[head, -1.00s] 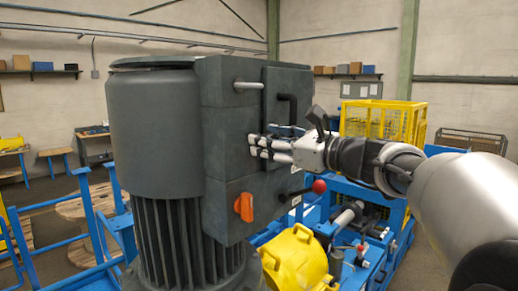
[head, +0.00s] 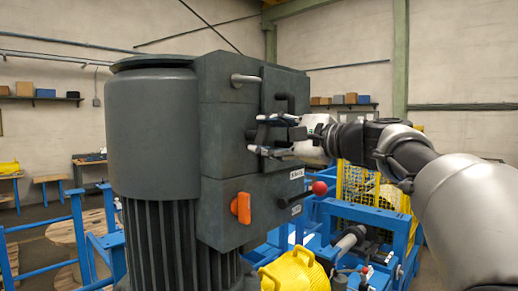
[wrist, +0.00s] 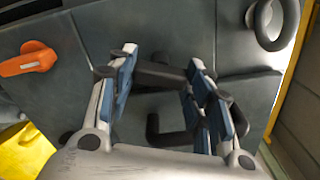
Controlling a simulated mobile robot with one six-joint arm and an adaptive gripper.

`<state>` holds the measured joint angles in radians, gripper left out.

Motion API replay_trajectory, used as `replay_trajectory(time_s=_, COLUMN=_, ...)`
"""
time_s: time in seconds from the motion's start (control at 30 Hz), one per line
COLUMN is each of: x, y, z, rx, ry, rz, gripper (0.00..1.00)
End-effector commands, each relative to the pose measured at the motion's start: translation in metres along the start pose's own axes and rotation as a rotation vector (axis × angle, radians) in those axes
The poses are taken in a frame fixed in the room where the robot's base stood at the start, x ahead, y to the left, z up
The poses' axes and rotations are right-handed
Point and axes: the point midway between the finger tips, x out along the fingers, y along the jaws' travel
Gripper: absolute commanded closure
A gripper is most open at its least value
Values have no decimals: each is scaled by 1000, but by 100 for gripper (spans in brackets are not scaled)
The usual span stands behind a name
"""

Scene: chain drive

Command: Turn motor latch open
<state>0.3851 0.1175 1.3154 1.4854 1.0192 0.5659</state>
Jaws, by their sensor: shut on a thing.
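The dark grey motor (head: 155,140) fills the left half of the head view, with a box-shaped housing (head: 225,150) on its right side. My gripper (head: 258,134) is at the housing's right-hand face, its fingers one above the other. A dark bar, which looks like the motor latch (head: 283,119), lies between them. In the wrist view my gripper (wrist: 163,68) has its fingers on either side of this dark latch bar (wrist: 160,75). The fingers are shut on it, with a gap the width of the bar. Contact is partly hidden by the finger pads.
An orange knob (head: 241,207) and a red-balled lever (head: 319,188) sit low on the housing. A grey handle (head: 246,79) is above my gripper. A yellow round part (head: 296,272) and blue frame (head: 350,213) stand below right.

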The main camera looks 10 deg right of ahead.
Motion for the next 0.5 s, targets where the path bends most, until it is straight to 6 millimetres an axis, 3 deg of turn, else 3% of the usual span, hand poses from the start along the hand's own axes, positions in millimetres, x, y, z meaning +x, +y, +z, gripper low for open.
replay_trajectory(time_s=0.5, x=0, y=1, z=-1, rx=-350, ry=0, rz=0, gripper=77)
